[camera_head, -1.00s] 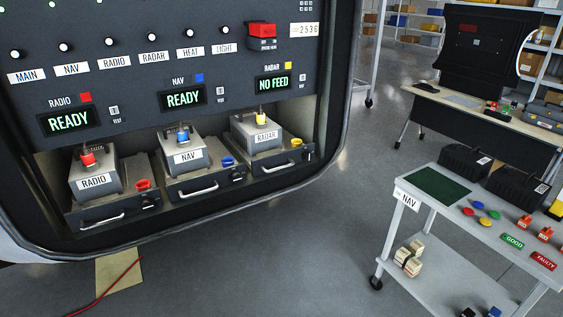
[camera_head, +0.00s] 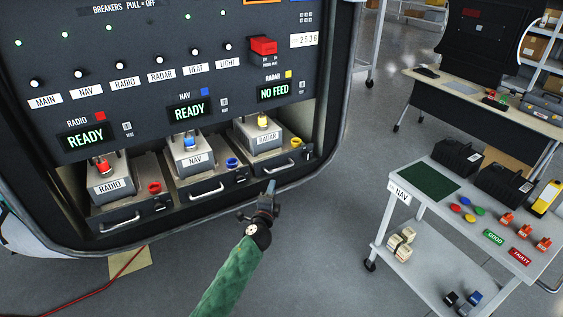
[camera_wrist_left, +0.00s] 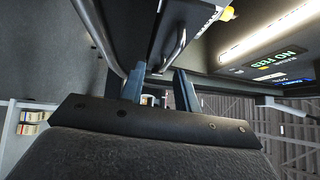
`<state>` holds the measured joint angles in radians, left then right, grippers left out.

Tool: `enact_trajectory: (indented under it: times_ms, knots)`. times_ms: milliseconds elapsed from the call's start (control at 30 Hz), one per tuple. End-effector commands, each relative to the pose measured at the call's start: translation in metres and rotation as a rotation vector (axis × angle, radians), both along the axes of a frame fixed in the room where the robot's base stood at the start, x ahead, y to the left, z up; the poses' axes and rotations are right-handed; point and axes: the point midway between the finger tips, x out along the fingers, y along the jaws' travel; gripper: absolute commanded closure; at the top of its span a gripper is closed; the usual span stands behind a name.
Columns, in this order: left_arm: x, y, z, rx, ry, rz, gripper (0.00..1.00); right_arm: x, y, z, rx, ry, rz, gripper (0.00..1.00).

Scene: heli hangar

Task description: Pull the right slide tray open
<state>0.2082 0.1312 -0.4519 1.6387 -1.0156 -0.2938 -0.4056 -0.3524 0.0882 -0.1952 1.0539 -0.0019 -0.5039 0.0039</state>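The right slide tray (camera_head: 290,165), dark with a silver bar handle (camera_head: 281,171), sits at the right of the panel bay. It carries the grey RADAR box (camera_head: 262,140) with a yellow-topped connector, under a NO FEED display (camera_head: 279,92). My left gripper (camera_head: 269,188), on a green-sleeved arm, is just below and in front of this handle. In the left wrist view its two fingers (camera_wrist_left: 160,82) stand apart, with a bent metal handle (camera_wrist_left: 172,52) just beyond and between the tips. I cannot tell whether they touch. My right gripper is not in view.
The NAV tray (camera_head: 212,183) and RADIO tray (camera_head: 125,217) stand to the left, both with READY displays above. A grey cart (camera_head: 404,213) with connectors and labels stands at the right, a desk (camera_head: 487,104) behind it. Open floor lies between the panel and the cart.

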Motion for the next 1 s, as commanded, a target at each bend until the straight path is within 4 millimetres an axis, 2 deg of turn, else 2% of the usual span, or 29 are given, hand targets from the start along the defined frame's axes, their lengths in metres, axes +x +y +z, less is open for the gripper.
enact_trajectory:
  times_ms: [33, 133, 367, 633, 800, 1000]
  knots:
    - [0.008, -0.005, 0.01, 0.037, -0.023, -0.021, 0.68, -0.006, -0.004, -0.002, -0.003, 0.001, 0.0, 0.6]
    - [0.016, -0.012, 0.017, 0.085, -0.051, -0.049, 0.68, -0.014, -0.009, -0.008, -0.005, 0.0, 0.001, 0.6]
    - [0.032, -0.018, 0.023, 0.103, -0.063, -0.059, 0.68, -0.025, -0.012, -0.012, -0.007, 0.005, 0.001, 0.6]
    - [0.07, -0.028, 0.027, 0.099, -0.06, -0.057, 0.68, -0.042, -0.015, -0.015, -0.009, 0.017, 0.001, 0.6]
    - [0.086, -0.031, 0.028, 0.1, -0.06, -0.056, 0.68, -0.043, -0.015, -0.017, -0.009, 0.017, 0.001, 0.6]
    - [0.093, -0.033, 0.028, 0.099, -0.06, -0.058, 0.68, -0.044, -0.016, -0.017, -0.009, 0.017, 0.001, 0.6]
